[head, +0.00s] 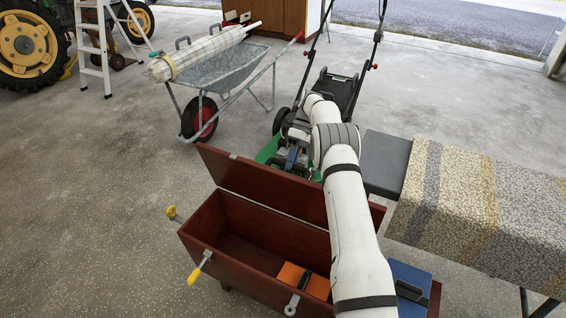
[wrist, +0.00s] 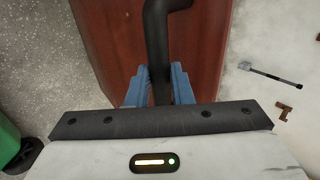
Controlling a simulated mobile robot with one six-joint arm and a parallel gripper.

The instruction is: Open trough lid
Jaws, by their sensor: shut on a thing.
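The trough is a red-brown wooden box (head: 205,228), open at the top, in the lower middle of the head view. Its lid (head: 240,180) stands raised along the far side, and its red-brown face fills the middle of the wrist view (wrist: 110,45). My gripper (head: 294,160) is at the lid's upper edge, partly hidden by my arm. In the wrist view its blue fingers (wrist: 160,88) are shut on a black handle (wrist: 158,30) in front of the lid. My arm covers the right part of the trough and lid.
Inside the trough lies an orange thing (head: 292,277); a blue box (head: 410,285) is at the right. Yellow-handled tools (head: 193,275) stick out at the left. A green lawn mower (head: 268,148) stands close behind the lid. A cloth-covered table (head: 470,205) is right. Left floor is clear.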

